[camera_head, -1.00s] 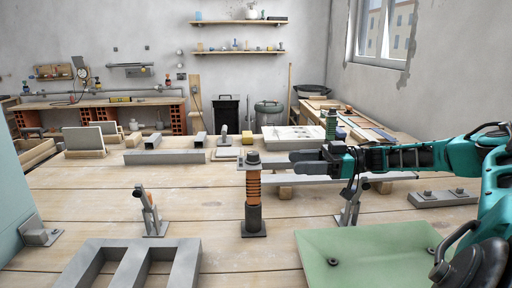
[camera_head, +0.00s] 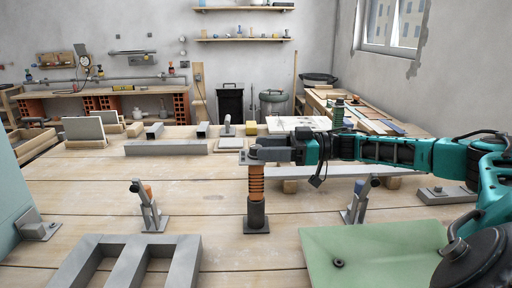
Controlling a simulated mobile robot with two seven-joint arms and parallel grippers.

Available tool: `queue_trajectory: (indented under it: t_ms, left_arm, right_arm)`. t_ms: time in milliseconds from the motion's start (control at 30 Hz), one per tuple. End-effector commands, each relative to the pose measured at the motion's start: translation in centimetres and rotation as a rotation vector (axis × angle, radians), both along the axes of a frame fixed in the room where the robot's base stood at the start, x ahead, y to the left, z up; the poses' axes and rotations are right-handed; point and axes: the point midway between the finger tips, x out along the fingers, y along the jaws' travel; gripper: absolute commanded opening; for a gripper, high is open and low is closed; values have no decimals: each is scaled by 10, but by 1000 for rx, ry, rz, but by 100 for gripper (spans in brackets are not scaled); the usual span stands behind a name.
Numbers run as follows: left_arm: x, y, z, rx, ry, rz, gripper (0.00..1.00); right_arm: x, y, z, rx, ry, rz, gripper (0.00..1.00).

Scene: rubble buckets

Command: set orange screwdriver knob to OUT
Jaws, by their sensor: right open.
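An orange ribbed upright piece (camera_head: 256,184) with dark ends stands on a dark block on the plank bench, in the middle of the view. It looks like the orange screwdriver knob; no OUT mark is legible. My right gripper (camera_head: 252,156) reaches in from the right, level, at the dark top of this piece. Its jaws are open, with the top between or just beside the fingers; contact cannot be told. My left gripper is not in view.
Grey metal brackets (camera_head: 149,206) and (camera_head: 357,201) stand left and right of the orange piece. A grey slotted frame (camera_head: 128,262) lies front left, a green plate (camera_head: 375,250) front right. A long grey bar (camera_head: 345,172) lies behind my right arm.

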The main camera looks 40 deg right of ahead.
Motion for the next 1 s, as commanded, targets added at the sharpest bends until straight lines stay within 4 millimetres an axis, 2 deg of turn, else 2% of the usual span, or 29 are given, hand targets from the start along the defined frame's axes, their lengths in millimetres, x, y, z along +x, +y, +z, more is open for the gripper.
queue_trajectory:
  t_ms: [200,567,1000]
  left_arm:
    - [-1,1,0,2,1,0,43]
    - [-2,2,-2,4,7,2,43]
    - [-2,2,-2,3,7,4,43]
  right_arm:
    - [17,20,1,0,-3,0,57]
    - [20,23,0,-1,-1,-1,57]
    - [20,23,0,-1,0,-1,16]
